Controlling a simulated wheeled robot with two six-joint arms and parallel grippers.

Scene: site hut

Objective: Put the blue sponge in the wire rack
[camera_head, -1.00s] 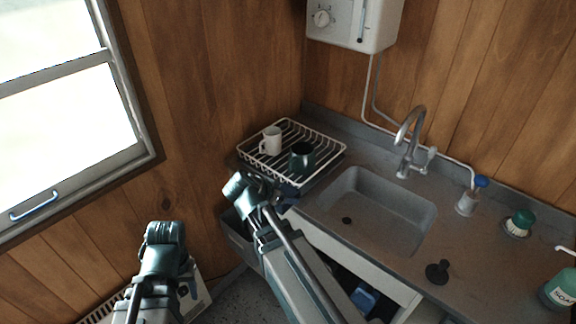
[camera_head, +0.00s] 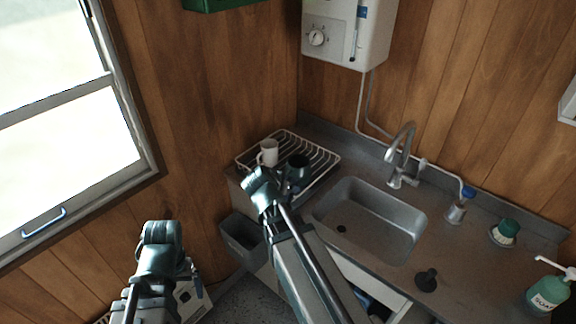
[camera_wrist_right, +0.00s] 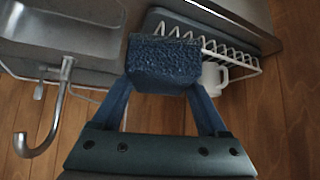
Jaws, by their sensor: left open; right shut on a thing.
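The blue sponge (camera_wrist_right: 163,65) is held between the fingers of my right gripper (camera_wrist_right: 163,88) in the right wrist view. In the head view my right gripper (camera_head: 287,190) is at the near edge of the white wire rack (camera_head: 325,152), and the arm mostly hides the sponge. The rack also shows behind the sponge in the right wrist view (camera_wrist_right: 222,52). I cannot tell whether the sponge touches it. A white mug (camera_head: 268,151) and a dark mug (camera_head: 298,166) stand in the rack. My left gripper (camera_head: 193,282) is low at the left, open and away from the counter.
A sink (camera_head: 372,222) with a tap (camera_head: 401,155) lies right of the rack. A black plug (camera_head: 427,280), a scrubbing brush (camera_head: 505,232) and a soap bottle (camera_head: 547,294) stand on the counter. A grey bin (camera_head: 240,240) is below the rack's left end.

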